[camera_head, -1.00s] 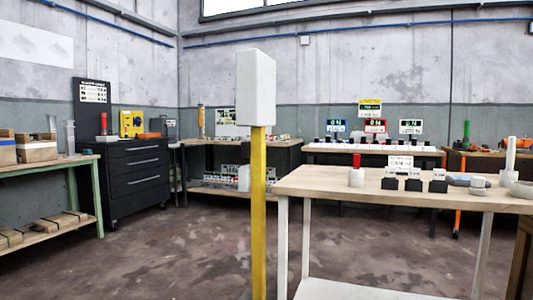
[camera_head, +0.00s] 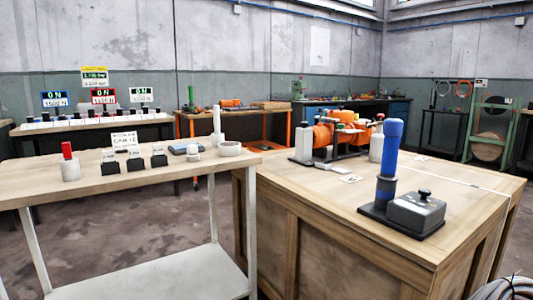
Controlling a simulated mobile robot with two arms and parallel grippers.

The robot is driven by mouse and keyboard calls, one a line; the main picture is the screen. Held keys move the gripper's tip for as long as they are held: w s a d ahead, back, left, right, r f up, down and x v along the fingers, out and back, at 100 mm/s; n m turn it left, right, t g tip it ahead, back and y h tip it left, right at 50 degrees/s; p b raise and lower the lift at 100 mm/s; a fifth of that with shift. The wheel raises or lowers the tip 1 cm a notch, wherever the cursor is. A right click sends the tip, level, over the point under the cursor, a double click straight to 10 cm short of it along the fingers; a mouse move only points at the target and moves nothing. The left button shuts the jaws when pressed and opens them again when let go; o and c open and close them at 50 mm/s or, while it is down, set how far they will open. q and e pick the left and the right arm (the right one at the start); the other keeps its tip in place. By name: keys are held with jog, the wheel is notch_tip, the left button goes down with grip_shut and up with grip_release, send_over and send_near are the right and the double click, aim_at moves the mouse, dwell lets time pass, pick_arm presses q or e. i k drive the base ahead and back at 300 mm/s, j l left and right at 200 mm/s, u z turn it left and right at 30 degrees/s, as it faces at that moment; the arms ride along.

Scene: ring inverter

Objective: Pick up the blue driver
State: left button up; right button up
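The blue driver (camera_head: 391,149) stands upright on the wooden crate-like bench (camera_head: 330,197) at the right. Its lower end sits in a dark blue-grey holder (camera_head: 385,193) on a black base plate. A grey box with a black knob (camera_head: 416,212) is on the same plate, just right of the driver. Neither of my grippers shows in the head view.
An orange machine (camera_head: 340,135) with grey cylinders stands behind the driver on the same bench. A light wood table (camera_head: 120,180) at the left holds a red-topped piece (camera_head: 69,162), small black stands and a white post. Floor shows at the lower left.

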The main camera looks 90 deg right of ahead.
aim_at(392, 129)
jog(key=z, duration=2.55)
